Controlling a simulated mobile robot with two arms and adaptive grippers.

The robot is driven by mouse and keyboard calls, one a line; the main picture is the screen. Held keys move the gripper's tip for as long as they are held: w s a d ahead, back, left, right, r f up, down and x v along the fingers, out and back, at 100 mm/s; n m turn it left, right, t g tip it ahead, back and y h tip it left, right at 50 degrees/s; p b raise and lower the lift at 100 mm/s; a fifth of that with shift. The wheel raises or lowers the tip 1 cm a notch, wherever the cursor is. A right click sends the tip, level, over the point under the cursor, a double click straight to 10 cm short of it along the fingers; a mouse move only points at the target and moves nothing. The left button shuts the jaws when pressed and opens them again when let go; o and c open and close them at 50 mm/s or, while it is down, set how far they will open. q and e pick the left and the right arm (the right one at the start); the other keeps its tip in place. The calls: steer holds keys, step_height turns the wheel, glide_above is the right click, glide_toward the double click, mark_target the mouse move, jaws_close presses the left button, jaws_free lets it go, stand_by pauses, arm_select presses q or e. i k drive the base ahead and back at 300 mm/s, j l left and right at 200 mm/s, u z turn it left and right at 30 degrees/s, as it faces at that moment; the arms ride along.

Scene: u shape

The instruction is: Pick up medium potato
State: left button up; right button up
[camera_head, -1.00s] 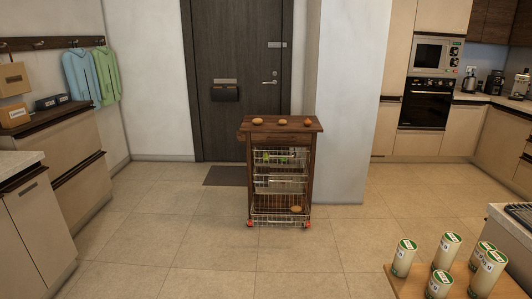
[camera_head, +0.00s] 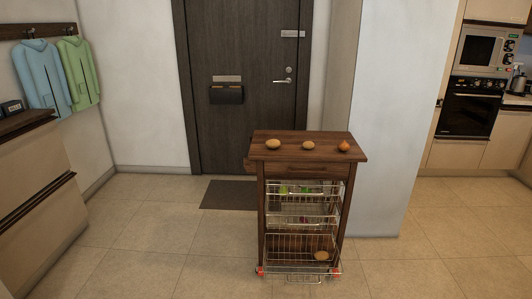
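A small wooden kitchen cart (camera_head: 280,158) stands ahead of me, in front of the door. On its top lie a tan potato (camera_head: 273,144) at the left, a similar tan potato (camera_head: 308,145) in the middle, and a small orange, onion-like item (camera_head: 344,146) at the right. Another tan potato-like item (camera_head: 321,255) lies in the bottom wire basket. I cannot tell for sure which potato is the medium one. Neither of my grippers is in view.
Wire baskets (camera_head: 300,215) under the cart top hold green and purple items. A dark mat (camera_head: 230,195) lies before the door (camera_head: 240,90). A white pillar (camera_head: 385,120) stands right of the cart. Drawers (camera_head: 40,200) line the left; the tiled floor around the cart is clear.

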mark_target(272, 144)
steer(key=i+j+z, duration=0.1)
steer(key=z, duration=0.25)
steer(key=i+j+z, duration=0.15)
steer(key=z, duration=0.2)
steer(key=i+j+z, duration=0.4)
steer(key=j, duration=0.25)
steer(key=j+z, duration=0.2)
steer(key=j, duration=0.15)
steer(key=i+j+z, duration=0.2)
steer(key=j, duration=0.15)
steer(key=j+z, duration=0.2)
steer(key=j, duration=0.2)
